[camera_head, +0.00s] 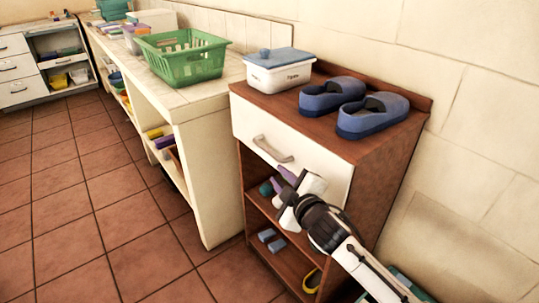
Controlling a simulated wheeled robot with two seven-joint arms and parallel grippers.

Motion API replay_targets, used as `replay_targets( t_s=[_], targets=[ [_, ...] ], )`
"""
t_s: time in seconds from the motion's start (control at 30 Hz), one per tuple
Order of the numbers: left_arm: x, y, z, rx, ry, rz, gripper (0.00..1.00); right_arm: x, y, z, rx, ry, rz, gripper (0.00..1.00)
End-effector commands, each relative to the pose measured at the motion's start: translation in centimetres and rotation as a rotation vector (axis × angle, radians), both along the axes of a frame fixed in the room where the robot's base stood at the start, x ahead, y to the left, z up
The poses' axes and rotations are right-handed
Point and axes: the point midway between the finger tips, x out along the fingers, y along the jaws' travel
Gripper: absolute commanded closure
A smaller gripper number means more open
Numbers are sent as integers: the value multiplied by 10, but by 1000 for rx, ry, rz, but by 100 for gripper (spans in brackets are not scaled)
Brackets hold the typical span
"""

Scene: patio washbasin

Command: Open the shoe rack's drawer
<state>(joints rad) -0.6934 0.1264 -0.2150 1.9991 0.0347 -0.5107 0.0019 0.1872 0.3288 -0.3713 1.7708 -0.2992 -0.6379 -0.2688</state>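The shoe rack (375,180) is a brown wooden cabinet with a white drawer (318,157) at its top. The drawer front sits flush with the cabinet, so it looks closed. A grey bar handle (272,150) is on the drawer front. My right gripper (284,187) is in front of the rack, below and slightly right of the handle, with a visible space between it and the handle. Nothing is seen held in it, but I cannot tell how far apart its fingers are. My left gripper is not in view.
Blue shoes (371,114) and a white box with a blue lid (279,70) stand on the rack. Items lie on its lower shelves. A counter (206,110) with a green basket (184,58) adjoins on the left. The tiled floor (90,200) at left is clear.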

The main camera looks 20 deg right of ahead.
Motion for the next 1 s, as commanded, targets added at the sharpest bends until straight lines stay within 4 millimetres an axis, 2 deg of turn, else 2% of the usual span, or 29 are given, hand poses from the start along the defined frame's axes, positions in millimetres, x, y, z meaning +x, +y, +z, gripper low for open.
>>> replay_targets(
  t_s=[0.07, 0.17, 0.27, 0.7, 1.0],
  targets=[
    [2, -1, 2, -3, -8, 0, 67, 11, -4, 14, -37, -28, -4, 81],
    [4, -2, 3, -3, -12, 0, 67, 20, -6, 21, -56, -41, -5, 81],
    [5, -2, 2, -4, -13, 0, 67, 30, -6, 18, -57, -42, -6, 81],
    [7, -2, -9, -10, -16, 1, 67, 99, -5, 2, -52, -41, -5, 81],
    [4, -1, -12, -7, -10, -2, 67, 115, -5, -1, -52, -40, -4, 81]
  ],
)
